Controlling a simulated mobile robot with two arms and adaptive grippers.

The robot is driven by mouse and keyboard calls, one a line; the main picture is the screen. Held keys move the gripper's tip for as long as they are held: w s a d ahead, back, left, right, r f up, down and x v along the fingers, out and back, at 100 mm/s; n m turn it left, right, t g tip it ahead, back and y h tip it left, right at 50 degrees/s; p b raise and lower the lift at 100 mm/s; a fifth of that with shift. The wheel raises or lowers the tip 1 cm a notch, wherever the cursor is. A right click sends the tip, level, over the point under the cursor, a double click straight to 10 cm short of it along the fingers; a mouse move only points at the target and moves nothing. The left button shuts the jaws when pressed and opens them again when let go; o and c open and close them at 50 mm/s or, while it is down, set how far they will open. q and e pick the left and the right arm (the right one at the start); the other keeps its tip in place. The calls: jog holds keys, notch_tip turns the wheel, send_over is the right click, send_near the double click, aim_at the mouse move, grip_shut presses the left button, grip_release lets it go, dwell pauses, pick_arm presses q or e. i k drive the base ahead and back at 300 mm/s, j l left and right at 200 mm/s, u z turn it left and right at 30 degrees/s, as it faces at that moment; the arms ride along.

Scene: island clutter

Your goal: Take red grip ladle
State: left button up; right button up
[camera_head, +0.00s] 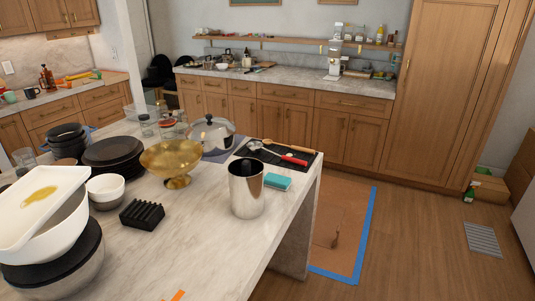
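The red grip ladle (293,160) lies on a dark mat (270,160) near the far right corner of the marble island. Its metal bowl points left and its red grip points right, toward the mat's right edge. A wooden spoon (291,147) lies just behind it on the same mat. Neither of my grippers shows in the head view.
In front of the mat are a teal sponge (277,182) and a steel canister (246,194). A lidded pot (212,135) and a gold bowl (171,160) stand to the left. Stacked bowls crowd the island's left side. Open floor (420,240) lies right of the island.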

aim_at(255, 147)
jog(key=i+l+u, duration=0.3)
jog(key=i+l, duration=0.55)
jog(key=i+j, duration=0.05)
jog(key=i, duration=0.05)
